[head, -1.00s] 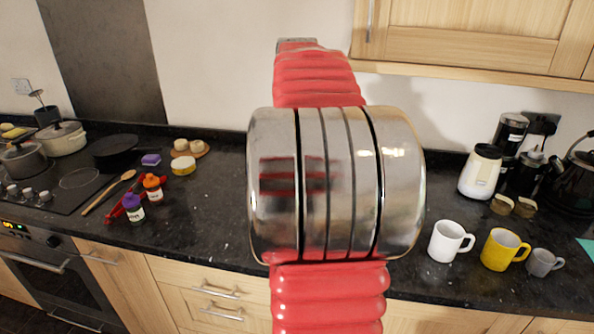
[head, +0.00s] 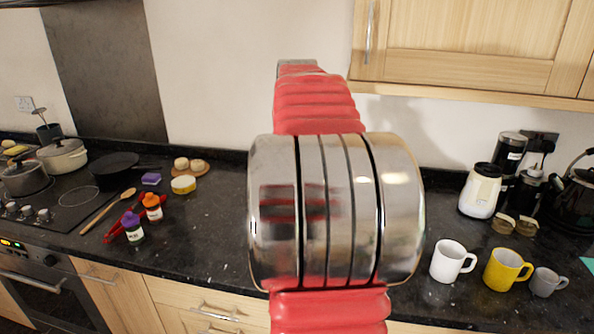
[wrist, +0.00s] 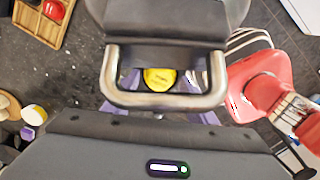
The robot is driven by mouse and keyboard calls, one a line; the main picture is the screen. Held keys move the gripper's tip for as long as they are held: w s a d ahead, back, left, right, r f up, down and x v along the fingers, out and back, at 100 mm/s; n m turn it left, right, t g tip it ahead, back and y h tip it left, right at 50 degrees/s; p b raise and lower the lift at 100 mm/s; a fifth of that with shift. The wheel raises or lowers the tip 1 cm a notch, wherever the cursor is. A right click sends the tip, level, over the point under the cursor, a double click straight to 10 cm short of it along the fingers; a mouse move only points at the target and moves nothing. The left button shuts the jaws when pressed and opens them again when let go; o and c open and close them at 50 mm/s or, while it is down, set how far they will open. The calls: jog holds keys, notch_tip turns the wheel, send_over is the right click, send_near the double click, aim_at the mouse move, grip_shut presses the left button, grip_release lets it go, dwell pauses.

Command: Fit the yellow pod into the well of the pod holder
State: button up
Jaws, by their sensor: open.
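The yellow pod (wrist: 160,78) shows in the wrist view as a round yellow top with dark marks on it. It lies between the two spread fingers of my gripper (wrist: 160,98). My gripper is open, and a visible gap separates each finger from the pod. How high the fingers are above the pod is hard to tell. A wooden tray (wrist: 68,22) with compartments, possibly the pod holder, is cut off at the upper left of the wrist view; a red round item (wrist: 54,9) sits in it. In the head view my arm hides the pod, tray and gripper.
A yellow-and-white cylinder (head: 183,185) and a purple block (head: 151,179) stand left of my arm, near two bottles (head: 134,228). A white mug (head: 449,261), a yellow mug (head: 503,269) and a grey mug (head: 543,281) stand to the right.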

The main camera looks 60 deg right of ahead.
notch_tip(320, 180, up, 12)
jog(key=shift+f, duration=0.15)
dwell(0.5)
jog(key=shift+a, duration=0.1)
dwell(0.6)
jog(key=w+a+f+m+t+h, duration=0.1)
jog(key=w+a+f+m, duration=0.15)
jog(key=a, duration=0.75)
jog(key=w+a+f+m+t, duration=0.15)
jog(key=a+f, duration=0.25)
jog(key=a, duration=0.7)
jog(key=s+a+f+m+t+y, duration=0.1)
jog(key=s+a+f+m+t, duration=0.2)
jog(key=a+f, duration=1)
jog(key=s+a+m, duration=0.3)
jog(key=a, duration=0.1)
jog(key=shift+f, duration=0.3)
jog(key=shift+s+a, duration=0.1)
